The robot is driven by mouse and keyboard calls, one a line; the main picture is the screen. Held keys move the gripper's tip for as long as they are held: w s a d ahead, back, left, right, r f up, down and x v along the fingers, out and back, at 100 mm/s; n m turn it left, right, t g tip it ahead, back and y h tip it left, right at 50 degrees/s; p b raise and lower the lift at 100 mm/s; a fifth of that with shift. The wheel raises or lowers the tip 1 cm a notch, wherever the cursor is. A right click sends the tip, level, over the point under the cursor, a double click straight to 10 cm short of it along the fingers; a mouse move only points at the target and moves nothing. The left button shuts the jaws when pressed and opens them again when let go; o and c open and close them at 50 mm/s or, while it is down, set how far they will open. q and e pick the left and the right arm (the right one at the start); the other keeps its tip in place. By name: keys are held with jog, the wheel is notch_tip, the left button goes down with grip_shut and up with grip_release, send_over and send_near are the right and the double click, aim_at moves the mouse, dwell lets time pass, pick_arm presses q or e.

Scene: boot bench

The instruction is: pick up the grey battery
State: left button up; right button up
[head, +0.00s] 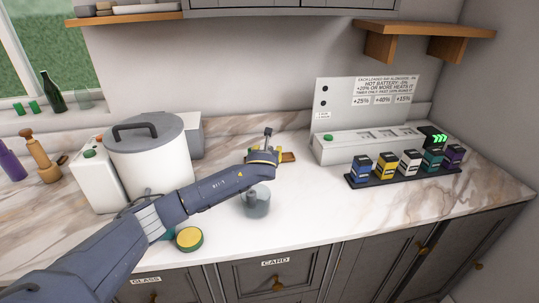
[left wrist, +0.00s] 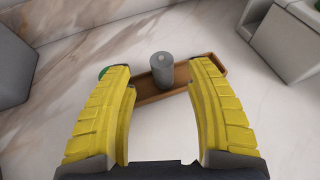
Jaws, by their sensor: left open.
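The grey battery (left wrist: 162,74) is a small upright cylinder with a lighter nub on top. In the left wrist view it stands on a shallow wooden tray (left wrist: 149,92). My left gripper (left wrist: 160,78) has its yellow fingers open, one on each side of the battery in that view; I cannot tell how far beyond the fingertips it stands. In the head view the left gripper (head: 265,153) is over the tray (head: 289,157), and the battery is not clearly visible there. My right gripper is not in view.
A white charger with slots (head: 340,151) stands at the back right, behind a dark rack of coloured blocks (head: 405,176). A lidded pot (head: 148,155) stands to the left. A glass jar (head: 257,205) and a yellow-green round item (head: 189,239) are near the front. The front right counter is clear.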

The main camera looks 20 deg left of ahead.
pick_arm(q)
jog(key=shift+x, duration=2.55)
jog(key=shift+d+f, duration=0.15)
jog(key=shift+c, duration=0.5)
grip_shut()
